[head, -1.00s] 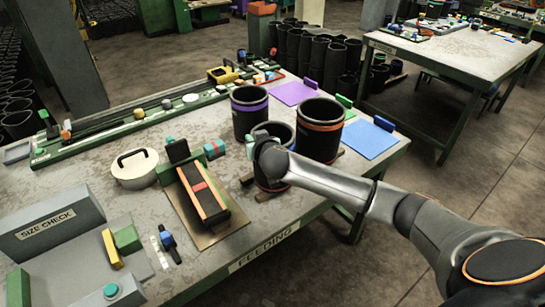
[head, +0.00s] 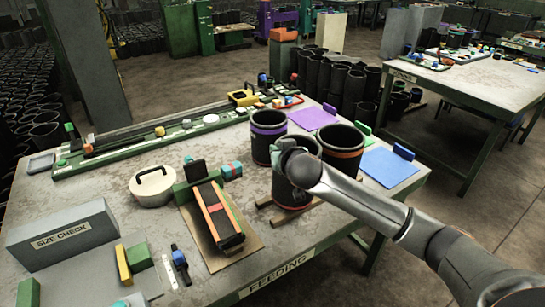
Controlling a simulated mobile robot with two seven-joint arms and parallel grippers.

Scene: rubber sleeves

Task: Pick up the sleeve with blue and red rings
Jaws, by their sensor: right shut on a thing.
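Three black sleeves stand together at the right end of the feeding table (head: 110,214). The front sleeve (head: 288,190) is partly hidden by my right gripper (head: 287,150), which is shut on its upper rim. Its ring colours cannot be made out clearly. Behind it on the left is a sleeve with a purple ring (head: 268,130). On the right is a sleeve with an orange ring (head: 342,153). My right arm comes in from the lower right across the table edge. My left gripper is not in view.
A blue sheet (head: 390,168) and a purple sheet (head: 313,118) lie beside the sleeves. A white lidded pot (head: 153,187), a black and orange device (head: 216,212) and a grey size check box (head: 62,236) stand to the left. Another table (head: 460,85) is at the right.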

